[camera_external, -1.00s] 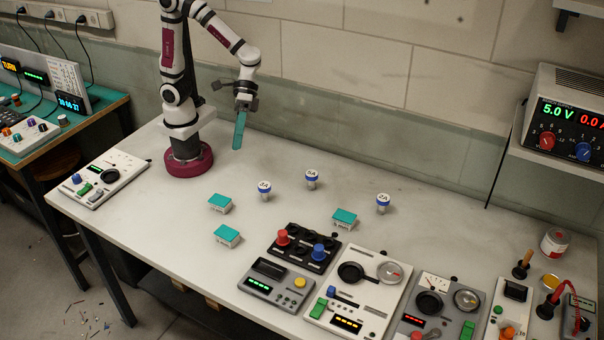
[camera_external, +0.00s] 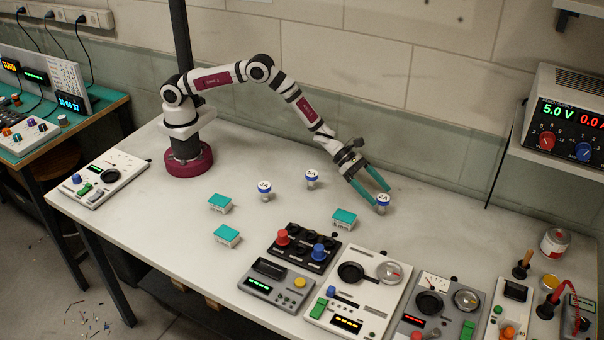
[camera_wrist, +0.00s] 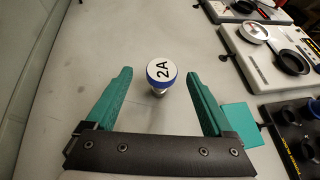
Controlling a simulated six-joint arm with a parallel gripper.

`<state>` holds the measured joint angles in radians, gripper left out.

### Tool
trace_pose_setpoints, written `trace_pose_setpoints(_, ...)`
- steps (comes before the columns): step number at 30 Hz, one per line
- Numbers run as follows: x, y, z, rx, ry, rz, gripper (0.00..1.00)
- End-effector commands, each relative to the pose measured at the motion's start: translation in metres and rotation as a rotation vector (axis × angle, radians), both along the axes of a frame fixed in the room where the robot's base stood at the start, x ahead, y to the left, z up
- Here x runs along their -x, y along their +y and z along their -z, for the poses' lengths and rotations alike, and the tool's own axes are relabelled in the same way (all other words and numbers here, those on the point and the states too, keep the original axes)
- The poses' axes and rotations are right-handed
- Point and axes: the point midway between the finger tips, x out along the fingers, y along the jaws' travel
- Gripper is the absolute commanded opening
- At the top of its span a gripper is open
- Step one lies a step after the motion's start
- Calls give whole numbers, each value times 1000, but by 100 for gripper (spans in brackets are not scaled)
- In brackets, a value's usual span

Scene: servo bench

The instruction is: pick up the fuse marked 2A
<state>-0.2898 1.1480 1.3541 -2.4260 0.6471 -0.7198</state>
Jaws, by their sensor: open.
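The fuse marked 2A (camera_external: 383,201) stands upright on the bench, with a white top and a blue rim. In the wrist view the 2A fuse (camera_wrist: 161,74) sits between the fingertips, with its label readable and a gap on each side. My gripper (camera_external: 382,197) is open, with its teal fingers reaching down to the right at the fuse. In the wrist view my gripper (camera_wrist: 158,75) is empty, one finger on each side of the fuse. I cannot tell whether the fingertips are level with the fuse.
Two similar fuses, one marked 5A (camera_external: 311,178) and another (camera_external: 264,190), stand to the left. A teal-topped block (camera_external: 344,218) lies close to the gripper on the near side. Instrument panels (camera_external: 360,290) line the front edge. Bench behind the fuse is clear.

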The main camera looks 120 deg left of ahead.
Motion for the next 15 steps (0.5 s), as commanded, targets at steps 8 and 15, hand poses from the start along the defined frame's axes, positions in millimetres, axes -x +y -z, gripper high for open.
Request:
trace_pose_setpoints(8,-29,-8,18,0,0,1,87)
trace_pose_setpoints(15,-29,-8,18,0,0,1,72)
